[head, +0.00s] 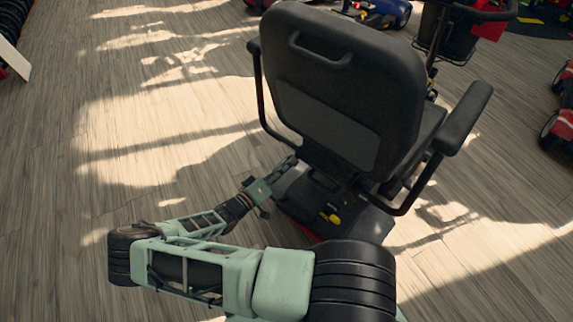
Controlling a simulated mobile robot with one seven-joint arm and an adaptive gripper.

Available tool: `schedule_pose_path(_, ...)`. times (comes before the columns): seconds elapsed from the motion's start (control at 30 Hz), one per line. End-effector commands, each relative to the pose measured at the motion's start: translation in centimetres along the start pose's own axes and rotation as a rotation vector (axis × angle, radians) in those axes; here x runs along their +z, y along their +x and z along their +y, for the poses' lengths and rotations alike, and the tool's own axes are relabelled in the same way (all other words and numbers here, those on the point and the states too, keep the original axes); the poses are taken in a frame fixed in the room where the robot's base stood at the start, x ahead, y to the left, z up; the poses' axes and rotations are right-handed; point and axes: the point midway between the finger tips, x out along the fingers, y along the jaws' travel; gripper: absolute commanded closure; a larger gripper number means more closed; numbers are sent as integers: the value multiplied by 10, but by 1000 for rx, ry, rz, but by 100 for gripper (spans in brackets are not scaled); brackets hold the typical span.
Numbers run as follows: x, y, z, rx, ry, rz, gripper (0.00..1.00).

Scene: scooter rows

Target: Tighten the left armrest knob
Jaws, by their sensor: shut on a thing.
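The scooter's black seat (345,75) is seen from behind, with its padded backrest facing me. The left armrest (254,48) sticks out at the backrest's left side, and its bent tube runs down to the seat's lower left. My gripper (290,163) is at that lower left corner, behind the seat, where the armrest tube meets the frame. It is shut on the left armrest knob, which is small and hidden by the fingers. I cannot tell how far in the knob sits.
The right armrest (466,118) juts out at the right. The scooter's rear cover with a yellow lever (329,217) lies below the seat. A black basket (447,35) and other scooters stand at the back and right. The wooden floor (60,180) at left is clear.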

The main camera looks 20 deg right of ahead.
Motion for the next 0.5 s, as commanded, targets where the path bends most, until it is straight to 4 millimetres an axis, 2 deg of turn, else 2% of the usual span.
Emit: schedule_pose_path(0.5,-1,0,0,-1,31,0,97)
